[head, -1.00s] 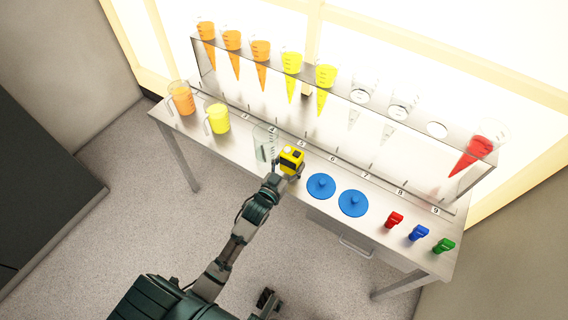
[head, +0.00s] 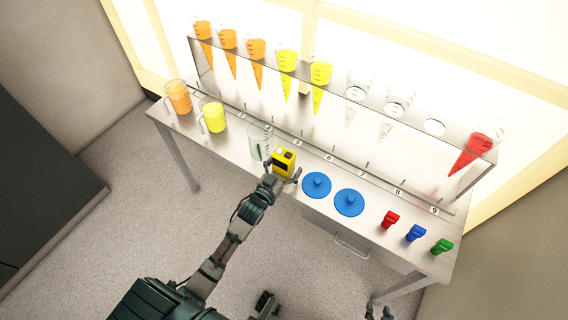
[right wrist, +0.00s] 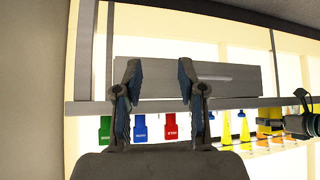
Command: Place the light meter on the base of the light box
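The light meter is a yellow block with a dark display (head: 284,160), near the front edge of the metal table. My left gripper (head: 283,172) has its fingers around the light meter, one on each side, and seems shut on it. Whether the meter touches the table is hard to tell. The light box is the bright backlit shelf unit at the back; its base (head: 364,164) is the strip with numbered places along the table. My right gripper (right wrist: 159,75) is open and empty, low in front of the table; its tips (head: 378,312) show at the bottom of the head view.
A clear beaker (head: 259,142) stands close to the left of the meter. Orange (head: 179,97) and yellow (head: 214,118) jugs stand left. Cones hang in the upper shelf (head: 334,87).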

